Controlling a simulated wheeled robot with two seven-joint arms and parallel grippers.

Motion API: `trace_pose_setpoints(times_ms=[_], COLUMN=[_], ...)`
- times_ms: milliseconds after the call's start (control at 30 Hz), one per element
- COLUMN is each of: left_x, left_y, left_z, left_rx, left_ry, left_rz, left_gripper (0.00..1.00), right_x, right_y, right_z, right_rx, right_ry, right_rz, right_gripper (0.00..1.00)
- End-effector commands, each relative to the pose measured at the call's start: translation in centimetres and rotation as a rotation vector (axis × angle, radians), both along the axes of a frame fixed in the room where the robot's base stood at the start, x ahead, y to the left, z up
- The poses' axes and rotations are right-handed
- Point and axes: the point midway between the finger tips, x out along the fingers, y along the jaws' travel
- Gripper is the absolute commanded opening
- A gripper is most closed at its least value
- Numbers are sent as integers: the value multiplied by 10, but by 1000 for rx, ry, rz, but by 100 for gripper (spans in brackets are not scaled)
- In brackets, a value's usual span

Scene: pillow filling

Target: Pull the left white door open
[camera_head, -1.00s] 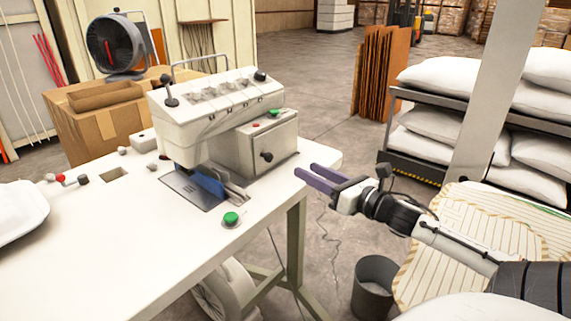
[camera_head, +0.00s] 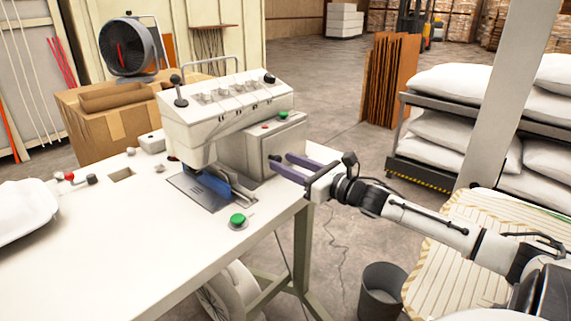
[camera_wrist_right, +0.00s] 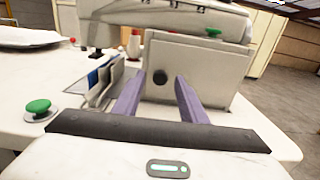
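The white door (camera_wrist_right: 197,70) is the front panel of the box on the sewing machine (camera_head: 222,110). It looks shut and has a round dark knob (camera_wrist_right: 160,76). My right gripper (camera_head: 278,161) has purple fingers and is open, reaching in from the right over the table's edge. In the right wrist view the right gripper (camera_wrist_right: 157,90) has the knob between its two spread fingertips; I cannot tell whether they touch it. My left gripper is not in view.
The white table (camera_head: 130,235) carries a green button (camera_head: 238,220) in front of the machine, and a white pillow (camera_head: 24,212) at left. A dark bin (camera_head: 382,290) stands below my right arm. A pillow rack (camera_head: 420,175) is at right.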

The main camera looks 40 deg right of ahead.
Motion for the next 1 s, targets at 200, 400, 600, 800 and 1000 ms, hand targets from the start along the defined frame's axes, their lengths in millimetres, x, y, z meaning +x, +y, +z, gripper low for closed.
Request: trace_pose_setpoints(times_ms=[200,400,600,800,1000], left_x=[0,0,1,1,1], left_y=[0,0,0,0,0], left_z=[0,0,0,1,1], left_rx=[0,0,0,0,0], left_ry=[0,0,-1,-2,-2], left_rz=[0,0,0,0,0], left_gripper=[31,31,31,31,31], right_x=[10,11,11,11,10], right_y=[0,1,1,1,0], right_z=[1,0,0,0,0], right_rx=[-2,-2,-2,-2,-2], right_ry=[0,1,1,1,0], right_rz=[-1,-1,0,0,5], right_gripper=[38,38,22,0,0])
